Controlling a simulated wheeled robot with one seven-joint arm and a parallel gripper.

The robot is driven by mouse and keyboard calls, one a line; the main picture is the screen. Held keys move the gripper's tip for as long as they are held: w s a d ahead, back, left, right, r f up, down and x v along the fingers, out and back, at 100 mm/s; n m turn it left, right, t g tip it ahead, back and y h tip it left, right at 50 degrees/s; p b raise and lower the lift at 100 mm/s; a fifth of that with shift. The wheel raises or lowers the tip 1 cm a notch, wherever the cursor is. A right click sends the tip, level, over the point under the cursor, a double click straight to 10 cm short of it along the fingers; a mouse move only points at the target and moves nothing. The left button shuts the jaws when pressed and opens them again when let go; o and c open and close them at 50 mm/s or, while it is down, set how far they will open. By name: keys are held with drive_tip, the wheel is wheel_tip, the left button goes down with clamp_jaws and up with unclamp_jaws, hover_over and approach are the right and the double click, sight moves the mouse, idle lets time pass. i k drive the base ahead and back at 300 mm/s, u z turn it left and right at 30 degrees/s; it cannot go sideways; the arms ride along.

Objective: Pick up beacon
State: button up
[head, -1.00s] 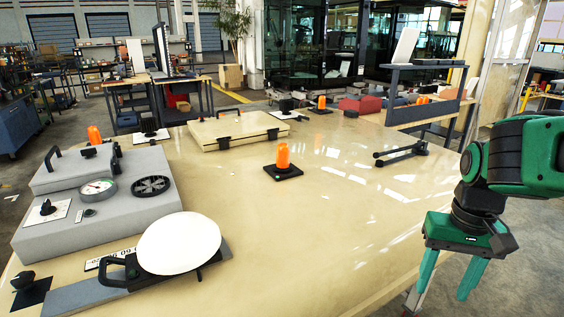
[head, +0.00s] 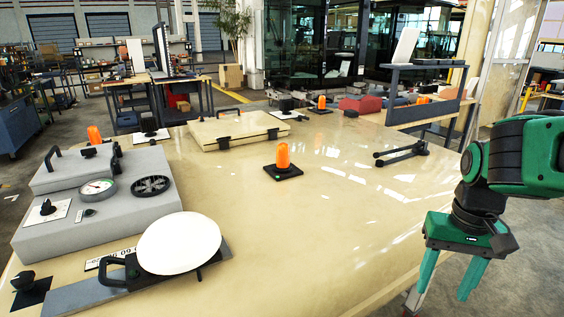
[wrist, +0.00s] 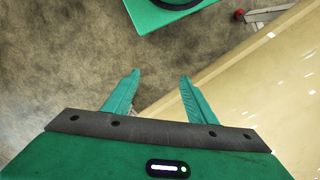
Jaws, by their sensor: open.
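An orange beacon (head: 282,156) stands upright on a flat black base in the middle of the cream table (head: 310,230) in the head view. More orange beacons show: one (head: 94,135) behind the grey box at the left, and one (head: 321,103) near the far edge. My gripper (head: 439,298) is at the right, beyond the table's right edge, fingers pointing down, well apart from the middle beacon. It is open and empty. In the wrist view its two green fingers (wrist: 160,80) are spread over the floor, and no beacon shows there.
A grey box (head: 100,200) with a gauge and a white disc (head: 179,243) fill the table's left side. A cream case (head: 232,131) lies behind the middle beacon, and a black handle-like part (head: 401,153) lies to its right. The table's front middle is clear.

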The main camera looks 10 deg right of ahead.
sight(282, 164)
drive_tip(key=u, duration=2.05)
drive_tip(key=k, duration=1.8)
drive_tip(key=z, duration=1)
drive_tip(key=i, duration=1)
